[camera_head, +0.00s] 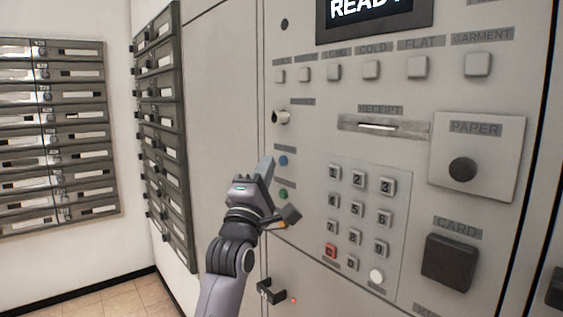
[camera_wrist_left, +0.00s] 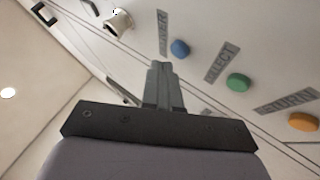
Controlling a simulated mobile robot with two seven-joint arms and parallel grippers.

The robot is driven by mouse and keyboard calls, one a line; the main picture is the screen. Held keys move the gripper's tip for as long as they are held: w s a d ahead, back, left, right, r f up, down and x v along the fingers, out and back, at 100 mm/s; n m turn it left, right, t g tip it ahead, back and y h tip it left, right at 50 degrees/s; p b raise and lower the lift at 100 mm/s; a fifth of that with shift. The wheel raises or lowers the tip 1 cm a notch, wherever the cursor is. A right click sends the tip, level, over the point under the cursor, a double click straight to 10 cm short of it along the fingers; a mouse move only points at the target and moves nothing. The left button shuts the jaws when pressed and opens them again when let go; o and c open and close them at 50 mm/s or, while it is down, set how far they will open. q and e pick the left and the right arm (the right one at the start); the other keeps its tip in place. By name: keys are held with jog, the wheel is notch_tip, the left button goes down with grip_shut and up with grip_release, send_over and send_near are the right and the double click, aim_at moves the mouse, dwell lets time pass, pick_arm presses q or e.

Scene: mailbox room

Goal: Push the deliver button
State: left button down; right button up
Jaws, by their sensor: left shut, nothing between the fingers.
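The deliver button appears to be the small blue button (camera_head: 283,160) on the grey machine panel, next to a partly covered label. In the left wrist view the blue button (camera_wrist_left: 180,48) sits beside a label (camera_wrist_left: 162,32) whose visible letters end in "IVER". My left gripper (camera_head: 265,166) is shut and empty, just left of the blue button in the head view. In the left wrist view its fingertips (camera_wrist_left: 161,68) point toward the panel, below and left of the button; contact cannot be told. My right gripper is not in view.
A green button (camera_head: 283,194) and an orange button (camera_wrist_left: 303,122) line up with the blue one. A round metal knob or lock (camera_head: 281,117) protrudes above. A keypad (camera_head: 357,215) lies to the right. The screen (camera_head: 372,10) reads "READY", partly cut off. Mailboxes (camera_head: 58,135) stand left.

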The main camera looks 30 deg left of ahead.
pick_arm(q)
jog(key=shift+w, duration=0.1)
dwell(0.7)
jog(key=shift+w+d, duration=0.2)
jog(key=shift+w, duration=0.1)
jog(key=shift+w+d, duration=0.1)
jog(key=shift+w, duration=0.25)
dwell(0.7)
jog(key=shift+s+p, duration=0.15)
jog(key=shift+p, duration=0.2)
jog(key=shift+s+a, duration=0.25)
jog(key=shift+s, duration=0.35)
jog(key=s, duration=0.1)
jog(key=s+a+p, duration=0.1)
jog(key=s, duration=0.1)
jog(key=s+a, duration=0.1)
jog(key=shift+s+p, duration=0.3)
jog(key=shift+s, duration=0.05)
